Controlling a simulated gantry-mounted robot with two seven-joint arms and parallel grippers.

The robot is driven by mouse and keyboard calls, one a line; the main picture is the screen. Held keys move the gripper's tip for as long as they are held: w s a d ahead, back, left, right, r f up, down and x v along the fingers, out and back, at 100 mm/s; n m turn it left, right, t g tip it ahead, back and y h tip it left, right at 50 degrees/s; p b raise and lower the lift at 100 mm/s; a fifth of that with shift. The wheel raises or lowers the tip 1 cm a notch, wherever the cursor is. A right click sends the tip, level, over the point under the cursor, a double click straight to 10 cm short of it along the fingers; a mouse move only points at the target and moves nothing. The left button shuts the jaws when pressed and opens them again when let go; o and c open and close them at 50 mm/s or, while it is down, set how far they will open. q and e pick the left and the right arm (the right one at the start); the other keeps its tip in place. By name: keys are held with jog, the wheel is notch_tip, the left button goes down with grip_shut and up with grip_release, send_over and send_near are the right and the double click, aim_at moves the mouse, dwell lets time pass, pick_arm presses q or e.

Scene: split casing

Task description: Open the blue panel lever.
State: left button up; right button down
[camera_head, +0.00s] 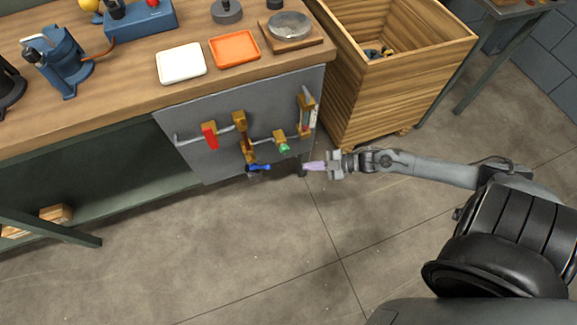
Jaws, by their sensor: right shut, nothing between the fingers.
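The blue lever (260,167) sits at the lower edge of the grey panel (190,114) on the workbench front. It points to the right from its brass fitting (249,157), about level. My right gripper (308,166) comes in from the right. Its fingers are shut and empty, pointing left at the lever's free end, with a small gap between them in the picture. Whether it is level with the lever in depth is hard to tell. My left gripper is not in view.
The panel also carries a red lever (210,136) and a green one (282,143). A wooden crate (395,90) stands right of the bench, behind my right arm. On the bench are a white tray (181,64) and an orange tray (234,48). The floor in front is clear.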

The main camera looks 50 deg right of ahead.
jog(key=w, duration=0.2)
jog(key=b, duration=0.7)
send_near(266, 167)
jog(key=w+a, duration=0.3)
jog(key=a, duration=0.1)
jog(key=shift+w+d+f+b, duration=0.25)
jog(key=shift+w+f+b, duration=0.1)
jog(key=shift+f, duration=0.1)
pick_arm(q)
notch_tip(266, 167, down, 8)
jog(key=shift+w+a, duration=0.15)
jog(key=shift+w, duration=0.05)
pick_arm(e)
jog(key=shift+w+f, duration=0.1)
jog(key=shift+w, duration=0.2)
jog(key=shift+s+f, duration=0.1)
